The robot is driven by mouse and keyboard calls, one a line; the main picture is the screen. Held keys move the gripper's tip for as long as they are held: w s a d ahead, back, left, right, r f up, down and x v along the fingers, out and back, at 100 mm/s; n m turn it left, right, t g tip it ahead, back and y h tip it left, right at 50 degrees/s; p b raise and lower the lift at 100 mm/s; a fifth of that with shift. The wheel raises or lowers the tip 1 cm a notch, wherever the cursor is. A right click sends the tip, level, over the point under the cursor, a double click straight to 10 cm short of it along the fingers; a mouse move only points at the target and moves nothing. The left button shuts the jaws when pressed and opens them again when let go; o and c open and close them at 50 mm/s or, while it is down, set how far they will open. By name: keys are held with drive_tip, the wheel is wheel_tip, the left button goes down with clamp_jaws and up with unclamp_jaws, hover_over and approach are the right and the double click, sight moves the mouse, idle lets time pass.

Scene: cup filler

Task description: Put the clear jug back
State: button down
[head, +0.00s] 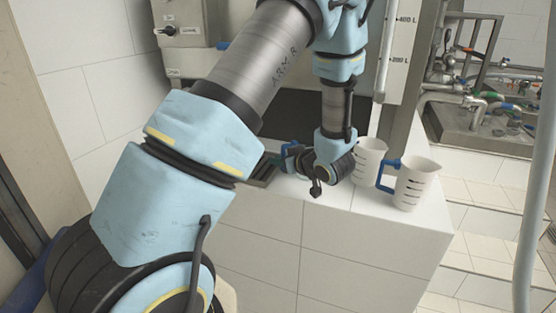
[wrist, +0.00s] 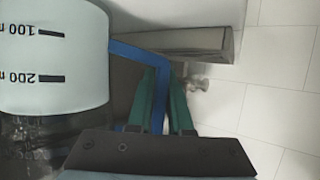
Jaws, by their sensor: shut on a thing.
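The jug (wrist: 50,55) fills the upper left of the wrist view, with 100 and 200 marks upside down on its pale wall. Its blue handle (wrist: 137,52) runs between the green fingers of my gripper (wrist: 163,85), which is shut on it. In the head view my gripper (head: 287,160) is over the left part of the tiled ledge, beside a dark recess. The held jug is mostly hidden there by my arm, and I cannot tell whether it touches a surface.
Two white jugs stand on the ledge right of my wrist, one behind (head: 369,158) and one in front (head: 416,184) with a blue handle. The white tiled ledge (head: 330,197) drops at its front edge. A metal sink with taps (head: 480,120) is at the right.

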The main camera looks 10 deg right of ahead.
drive_tip(key=shift+f, duration=0.2)
drive_tip(key=c, duration=0.8)
unclamp_jaws()
drive_tip(key=shift+c, duration=0.2)
drive_tip(key=shift+r, duration=0.1)
drive_tip(key=shift+r, duration=0.25)
drive_tip(key=b+v, duration=0.2)
drive_tip(key=v, duration=1)
drive_tip(key=shift+d+f, duration=0.1)
drive_tip(key=shift+f, duration=0.1)
